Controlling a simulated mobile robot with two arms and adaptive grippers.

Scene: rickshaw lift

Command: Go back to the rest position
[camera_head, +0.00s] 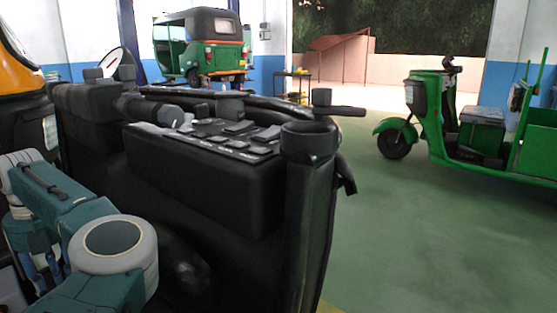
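A teal and white arm of mine comes in at the lower left. No gripper fingers can be made out on it. My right arm and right gripper are not in the picture. A large black machine fills the left and middle foreground. Its black control box (205,178) has a top panel with several dark buttons and labels and a knob. An upright black post with a rounded collar (309,141) stands at the right end of the box. I see nothing held.
A green three-wheeler (445,115) with a cargo bed stands at the right. A green and black rickshaw (205,45) is farther back, near a small dark trolley (292,88). A yellow and black vehicle (20,85) is at the left edge. The green floor (430,240) at the front right is clear.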

